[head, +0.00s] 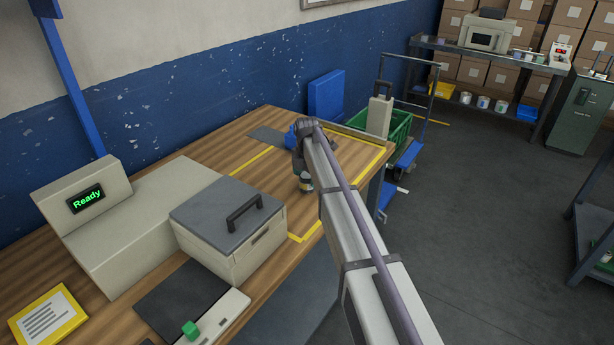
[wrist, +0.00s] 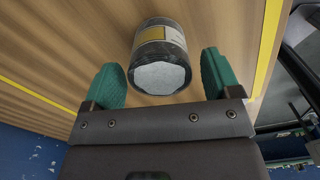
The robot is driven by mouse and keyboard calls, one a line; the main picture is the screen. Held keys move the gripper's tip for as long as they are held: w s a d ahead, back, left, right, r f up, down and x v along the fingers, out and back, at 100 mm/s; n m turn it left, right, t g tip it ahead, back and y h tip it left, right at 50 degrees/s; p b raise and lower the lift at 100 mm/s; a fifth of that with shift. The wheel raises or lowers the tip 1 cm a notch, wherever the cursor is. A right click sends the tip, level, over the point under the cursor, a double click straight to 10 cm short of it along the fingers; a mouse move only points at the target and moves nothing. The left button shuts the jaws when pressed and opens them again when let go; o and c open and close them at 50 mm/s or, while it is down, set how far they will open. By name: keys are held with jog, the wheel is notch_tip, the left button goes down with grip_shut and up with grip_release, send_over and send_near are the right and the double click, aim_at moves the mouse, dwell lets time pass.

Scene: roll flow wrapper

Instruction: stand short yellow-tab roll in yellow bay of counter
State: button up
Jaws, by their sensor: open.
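In the wrist view, a short roll (wrist: 160,47) with a dark wrap, a pale label and a yellow tab is on the wooden counter (wrist: 80,45). Its pale round end faces the camera, and it appears to stand upright. My gripper (wrist: 160,68) is open, with one green finger on each side of the roll and visible gaps between. In the head view, my arm reaches over the yellow-outlined bay (head: 366,160) of the counter and hides much of it. The wrist view shows yellow lines on both sides of the roll.
A beige machine with a "Ready" display (head: 86,199) and a grey-lidded box (head: 228,222) fill the counter's near left. A green crate (head: 398,130) on a blue cart stands beyond the counter's far end. The blue wall (head: 150,125) runs along the back.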

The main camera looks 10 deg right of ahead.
aim_at(307, 176)
jog(key=r+p, duration=0.2)
jog(key=r, duration=0.1)
jog(key=r+p, duration=0.6)
jog(key=r, duration=0.1)
jog(key=shift+s, duration=0.3)
jog(key=s+m, duration=2.3)
jog(key=s, duration=1.3)
jog(key=shift+m, duration=0.4)
jog(key=shift+s, duration=0.1)
